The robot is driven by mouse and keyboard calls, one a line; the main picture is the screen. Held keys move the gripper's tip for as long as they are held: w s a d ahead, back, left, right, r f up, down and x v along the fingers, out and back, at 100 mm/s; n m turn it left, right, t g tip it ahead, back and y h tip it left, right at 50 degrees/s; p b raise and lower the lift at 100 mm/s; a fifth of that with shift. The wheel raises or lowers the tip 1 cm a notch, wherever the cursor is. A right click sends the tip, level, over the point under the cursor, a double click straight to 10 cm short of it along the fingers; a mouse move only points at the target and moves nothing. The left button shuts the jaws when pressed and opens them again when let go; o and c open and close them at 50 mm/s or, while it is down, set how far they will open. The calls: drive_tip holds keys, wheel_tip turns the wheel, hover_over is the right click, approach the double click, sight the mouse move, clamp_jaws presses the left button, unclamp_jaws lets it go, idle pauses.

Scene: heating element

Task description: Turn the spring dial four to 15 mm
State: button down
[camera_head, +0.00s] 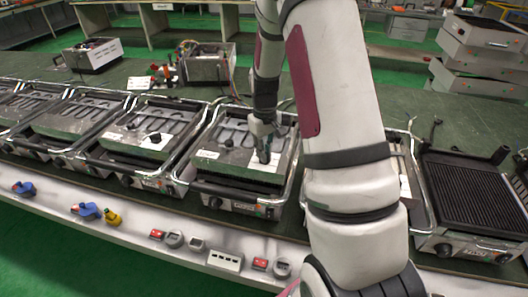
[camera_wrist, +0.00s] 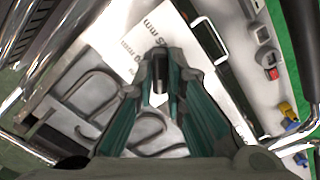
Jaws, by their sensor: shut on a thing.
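My gripper (camera_head: 263,152) points down at the white label plate (camera_head: 273,150) on the top of a grill unit (camera_head: 236,178) in the middle of the head view. In the wrist view my gripper (camera_wrist: 160,70) has its fingers close together over the white label (camera_wrist: 138,22), which has printed "mm" marks. The fingers are shut on the spring dial, which they mostly hide. The dial's pointing direction cannot be made out. Another black dial (camera_head: 155,138) sits on the white plate of the grill to the left.
More grills stand in a row to the left; an open ribbed grill (camera_head: 470,192) is at the right. Chrome handles (camera_head: 205,140) rise between units. Small red and grey devices (camera_head: 172,239) and blue clamps (camera_head: 86,210) lie along the front edge. My arm hides part of the right side.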

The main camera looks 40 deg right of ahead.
drive_tip(key=m+b, duration=0.1)
drive_tip(key=m, duration=0.4)
drive_tip(key=shift+w+m, duration=0.1)
drive_tip(key=shift+m, duration=2.4)
drive_tip(key=c, duration=1.6)
unclamp_jaws()
drive_tip(key=shift+c, duration=0.2)
drive_tip(key=shift+r, duration=0.15)
wheel_tip(320, 180, up, 12)
